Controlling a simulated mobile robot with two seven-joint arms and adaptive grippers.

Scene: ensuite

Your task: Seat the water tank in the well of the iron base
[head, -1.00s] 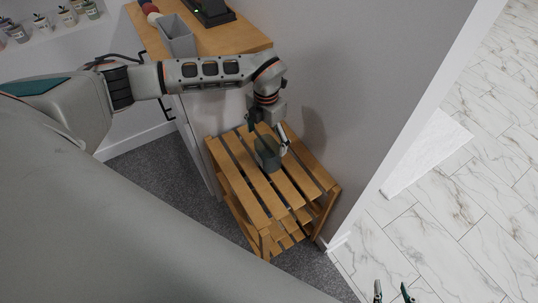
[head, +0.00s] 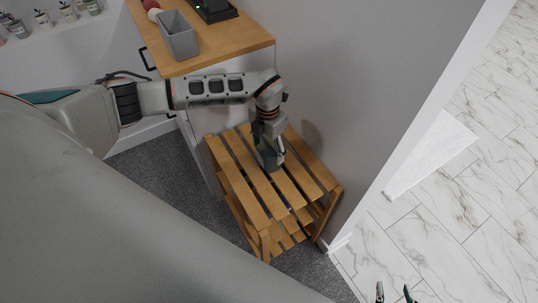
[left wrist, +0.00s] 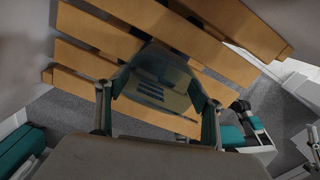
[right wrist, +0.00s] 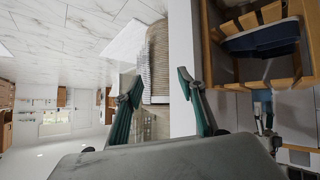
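The water tank (head: 270,159) is a dark, see-through tub on the slatted wooden rack (head: 237,167). It also shows between the fingers in the left wrist view (left wrist: 155,82). My left gripper (head: 269,148) points down with its fingers spread on either side of the tank. I cannot tell whether they touch it. My right gripper (head: 394,293) is open and empty at the bottom of the head view, far from the tank; its open fingers show in the right wrist view (right wrist: 158,84). A black device (head: 215,10) on the wooden counter may be the iron base; its well is not visible.
The wooden counter (head: 236,42) also holds a grey open bin (head: 179,42) and small balls. A grey wall (head: 365,90) stands close behind the rack. Potted plants (head: 43,18) line a shelf at upper left. Marble floor (head: 470,190) is clear at right.

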